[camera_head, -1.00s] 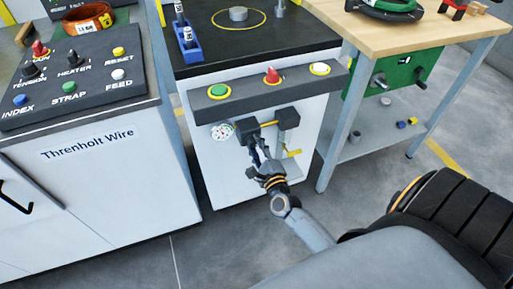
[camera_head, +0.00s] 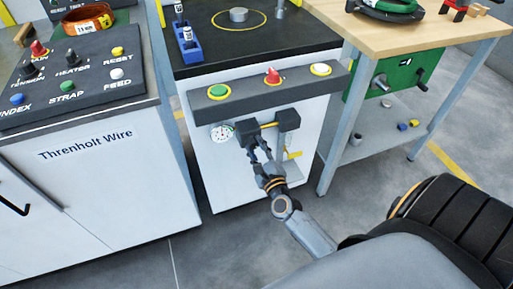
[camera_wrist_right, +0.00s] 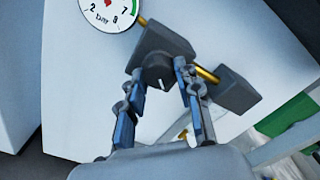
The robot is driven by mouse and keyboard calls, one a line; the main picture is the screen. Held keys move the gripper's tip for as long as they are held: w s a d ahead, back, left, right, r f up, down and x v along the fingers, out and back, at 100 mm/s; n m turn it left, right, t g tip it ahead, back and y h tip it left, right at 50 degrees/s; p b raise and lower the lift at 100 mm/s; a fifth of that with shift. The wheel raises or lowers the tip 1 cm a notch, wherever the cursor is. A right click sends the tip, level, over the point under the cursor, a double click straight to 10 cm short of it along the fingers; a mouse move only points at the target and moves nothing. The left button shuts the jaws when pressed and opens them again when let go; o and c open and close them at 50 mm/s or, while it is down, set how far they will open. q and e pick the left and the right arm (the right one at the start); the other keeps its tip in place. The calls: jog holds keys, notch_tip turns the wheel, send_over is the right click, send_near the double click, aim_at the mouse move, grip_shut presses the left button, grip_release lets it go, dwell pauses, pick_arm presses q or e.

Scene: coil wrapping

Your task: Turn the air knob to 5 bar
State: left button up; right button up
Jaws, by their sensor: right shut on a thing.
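The air knob (camera_wrist_right: 158,77) is a dark round knob with a white mark, below a dark regulator block (camera_head: 250,134) on the white cabinet front. My right gripper (camera_head: 256,153) reaches up to it from below. In the right wrist view, the fingers of my right gripper (camera_wrist_right: 161,88) stand on both sides of the knob and are closed on it. The round white gauge (camera_head: 221,133) is left of the block; its needle is too small to read. In the wrist view the gauge (camera_wrist_right: 106,10) is cut off by the top edge. My left gripper is not in view.
A second dark block (camera_head: 288,121) sits right of the regulator, joined by a brass pipe (camera_head: 269,125). Above is a ledge with green (camera_head: 218,91), red (camera_head: 272,76) and white (camera_head: 320,69) buttons. A labelled control panel (camera_head: 70,75) stands left, a wooden workbench (camera_head: 400,38) right.

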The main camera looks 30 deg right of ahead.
jog(key=o, duration=1.1)
jog(key=shift+o, duration=0.2)
jog(key=v, duration=1.2)
